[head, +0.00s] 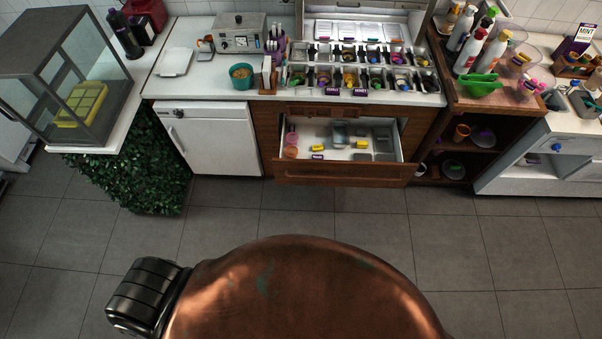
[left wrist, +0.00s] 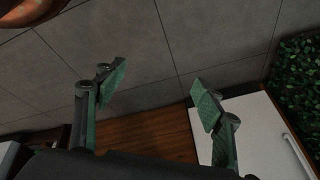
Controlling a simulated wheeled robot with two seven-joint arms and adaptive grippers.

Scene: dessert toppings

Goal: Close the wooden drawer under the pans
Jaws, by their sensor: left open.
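The wooden drawer (head: 345,178) stands pulled out below the counter in the head view, under the rows of topping pans (head: 350,77). Its white inside is visible and holds small cups, yellow items, purple-labelled pieces and grey boxes. My left gripper (left wrist: 152,95) shows only in the left wrist view. Its two green-padded fingers are wide apart with nothing between them. A brown wooden surface (left wrist: 150,132) lies beyond the fingers; I cannot tell which part of the cabinet it is. My right gripper is not in either view.
A white cabinet door (head: 212,140) is left of the drawer, also in the left wrist view (left wrist: 262,140). Wooden shelves (head: 462,172) stand right of it. A leafy green panel (head: 140,165) is further left. The grey tiled floor (head: 370,225) before the drawer is clear.

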